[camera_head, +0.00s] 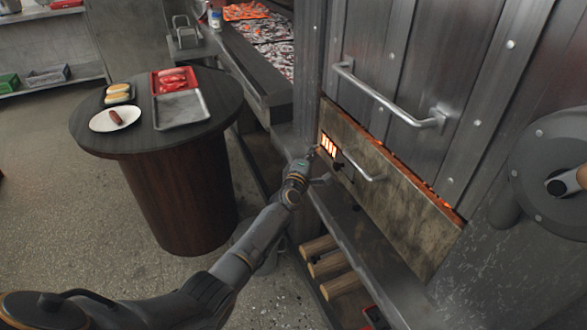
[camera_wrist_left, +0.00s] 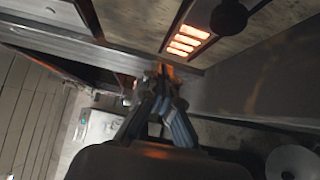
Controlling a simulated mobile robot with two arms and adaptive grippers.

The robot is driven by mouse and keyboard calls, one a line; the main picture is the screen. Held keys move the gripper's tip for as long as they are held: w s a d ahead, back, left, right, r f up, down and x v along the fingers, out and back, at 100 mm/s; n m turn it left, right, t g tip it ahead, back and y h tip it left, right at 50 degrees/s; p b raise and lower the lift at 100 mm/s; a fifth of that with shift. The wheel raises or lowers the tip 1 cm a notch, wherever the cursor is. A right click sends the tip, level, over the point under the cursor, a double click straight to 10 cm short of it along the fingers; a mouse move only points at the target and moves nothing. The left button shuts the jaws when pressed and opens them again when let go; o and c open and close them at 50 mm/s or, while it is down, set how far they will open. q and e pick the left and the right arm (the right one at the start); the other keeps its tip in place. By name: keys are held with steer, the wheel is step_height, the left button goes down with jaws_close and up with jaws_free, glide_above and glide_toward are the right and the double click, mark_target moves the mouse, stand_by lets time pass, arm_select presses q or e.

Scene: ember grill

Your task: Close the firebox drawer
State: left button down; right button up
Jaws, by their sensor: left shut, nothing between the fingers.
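The firebox drawer (camera_head: 400,205) has a worn tan-brown front, a bar handle (camera_head: 362,168) and a glowing slotted vent (camera_head: 328,145) at its left end. Orange glow shows along its upper edge toward the right, where the front stands a little out from the wall. My left gripper (camera_head: 316,155) is shut and empty at the drawer's left end, close to the vent. In the left wrist view, the gripper's closed fingertips (camera_wrist_left: 163,78) are near the drawer's lower edge, beside the glowing vent (camera_wrist_left: 187,41). Whether they touch is unclear. My right gripper is not in view.
A large metal door with a long handle (camera_head: 390,97) is above the drawer. Logs (camera_head: 325,262) lie on the shelf below. A round table (camera_head: 150,140) with trays and a plate stands left, and a coal grill (camera_head: 265,45) behind. A round dark disc (camera_head: 550,150) is at right.

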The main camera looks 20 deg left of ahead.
arm_select(q)
steer(key=s+p, duration=0.2)
steer(key=s, duration=0.5)
steer(key=s+d+f+m+g+h, duration=0.1)
steer(key=s+d+f+m+g, duration=0.2)
steer(key=s+f, duration=0.6)
steer(key=s+d+f+m+g+p, duration=0.15)
steer(key=s+f+m, duration=0.35)
steer(key=f, duration=0.7)
steer(key=s+d+f+m+g+h, duration=0.1)
steer(key=s+d+f+m+g, duration=0.2)
steer(key=s+f, duration=0.65)
steer(key=s+f+m+g, duration=0.3)
steer(key=s+f, duration=0.3)
steer(key=s, duration=0.6)
steer(key=s+a+f+m+g, duration=0.1)
steer(key=s+f+m+g, duration=0.2)
steer(key=s, duration=1)
steer(key=s+a+f+m+g, duration=0.1)
steer(key=s+f+m+g, duration=0.2)
steer(key=s+f, duration=0.5)
steer(key=s+m, duration=0.1)
steer(key=s, duration=0.4)
steer(key=shift+f+y+p, duration=0.3)
steer(key=shift+y+p, duration=0.05)
steer(key=shift+y, duration=0.05)
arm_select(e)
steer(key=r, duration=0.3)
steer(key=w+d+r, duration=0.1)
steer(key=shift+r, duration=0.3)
